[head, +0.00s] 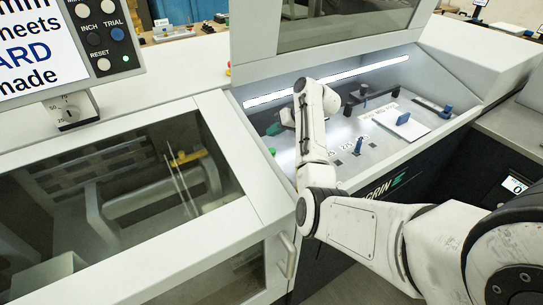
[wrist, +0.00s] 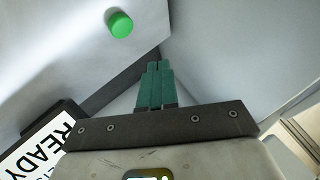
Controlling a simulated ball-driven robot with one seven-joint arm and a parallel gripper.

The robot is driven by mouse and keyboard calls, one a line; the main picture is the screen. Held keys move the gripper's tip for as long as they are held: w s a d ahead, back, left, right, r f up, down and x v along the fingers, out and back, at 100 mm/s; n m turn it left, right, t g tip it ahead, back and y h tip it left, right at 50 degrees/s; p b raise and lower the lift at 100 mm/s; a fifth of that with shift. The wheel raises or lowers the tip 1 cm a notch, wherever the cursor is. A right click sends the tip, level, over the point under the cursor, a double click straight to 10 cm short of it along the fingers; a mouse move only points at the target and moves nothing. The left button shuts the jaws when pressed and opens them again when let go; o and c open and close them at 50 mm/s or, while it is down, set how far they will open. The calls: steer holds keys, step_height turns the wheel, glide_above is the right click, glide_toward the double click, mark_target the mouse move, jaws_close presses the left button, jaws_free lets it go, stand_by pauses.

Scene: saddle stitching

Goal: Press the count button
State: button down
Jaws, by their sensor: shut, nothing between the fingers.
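No button with a readable "count" label shows. A round green button (wrist: 120,24) stands out from a pale panel in the wrist view. A small green knob (head: 272,151) shows at the left inner edge of the machine's lit bay in the head view; I cannot tell if it is the same one. My gripper (wrist: 155,66) is shut and empty, its teal fingers together, below and right of the green button and apart from it. In the head view, the teal fingers (head: 274,129) are inside the bay, partly hidden by my wrist.
A control panel (head: 102,35) with INCH, TRIAL and RESET buttons and a screen (head: 38,45) are at the upper left. The bay floor holds blue-handled parts (head: 403,118) and a white sheet (head: 400,124). A READY label (wrist: 38,148) is at the wrist view's lower left.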

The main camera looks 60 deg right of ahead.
mark_target(274, 151)
steer(key=shift+f+b, duration=1.25)
steer(key=shift+f, duration=1.05)
steer(key=shift+f, duration=0.15)
steer(key=shift+f, duration=0.25)
steer(key=shift+f+b, duration=0.4)
steer(key=shift+f, duration=0.15)
stand_by(1.0)
steer(key=shift+r, duration=0.1)
steer(key=shift+r+p, duration=0.85)
steer(key=shift+r, duration=0.1)
step_height(274, 151, up, 5)
steer(key=p, duration=0.4)
